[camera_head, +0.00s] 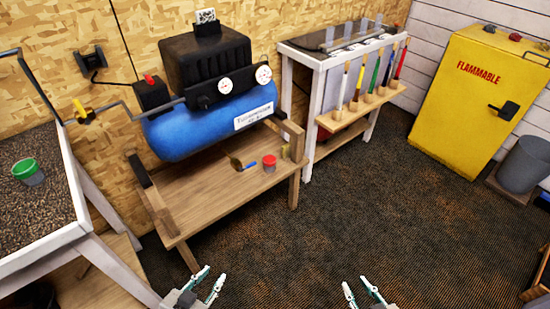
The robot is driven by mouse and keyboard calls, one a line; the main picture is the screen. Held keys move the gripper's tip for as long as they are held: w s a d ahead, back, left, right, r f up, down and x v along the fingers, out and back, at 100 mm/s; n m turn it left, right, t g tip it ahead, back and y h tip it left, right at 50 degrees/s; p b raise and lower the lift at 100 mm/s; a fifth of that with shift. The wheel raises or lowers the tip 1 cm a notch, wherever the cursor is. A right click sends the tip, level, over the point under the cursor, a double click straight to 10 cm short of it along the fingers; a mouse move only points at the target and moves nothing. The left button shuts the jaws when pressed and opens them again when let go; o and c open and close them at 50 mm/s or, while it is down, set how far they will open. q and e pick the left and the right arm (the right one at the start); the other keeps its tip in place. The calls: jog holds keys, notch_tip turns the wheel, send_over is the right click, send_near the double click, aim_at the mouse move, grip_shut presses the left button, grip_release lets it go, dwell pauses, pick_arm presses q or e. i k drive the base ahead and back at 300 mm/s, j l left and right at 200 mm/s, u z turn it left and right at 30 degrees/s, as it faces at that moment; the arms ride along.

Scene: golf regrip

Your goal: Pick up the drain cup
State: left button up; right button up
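A small cup with a green rim (28,172) sits at the left, on the gravel in a white-framed tray (38,257); it looks like the drain cup, though no label shows. My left gripper (213,273) is at the bottom, left of centre, with its fingers apart and nothing between them. It is well to the right of the cup and apart from it. My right gripper (355,284) is at the bottom, right of centre, also open and empty, farther from the cup.
A wooden bench (215,205) carries a blue compressor (190,130), a red can (269,163) and a brush (243,164). A white rack (317,90) holds several coloured clubs or grips. A yellow cabinet (470,120) and grey bin (523,163) stand right. The central carpet (340,225) is clear.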

aim_at(269, 160)
jog(key=i+l, duration=0.25)
jog(key=i+l+u, duration=0.1)
jog(key=i+l, duration=0.2)
jog(key=i+l+u, duration=0.1)
jog(key=i+l, duration=0.15)
jog(key=l, duration=0.25)
jog(key=i+l, duration=0.2)
jog(key=l, duration=0.15)
jog(key=i+l+u, duration=0.1)
jog(key=i+l, duration=0.15)
jog(key=l, duration=0.15)
jog(key=i+l, duration=0.25)
jog(key=l+u, duration=0.05)
jog(key=l, duration=0.05)
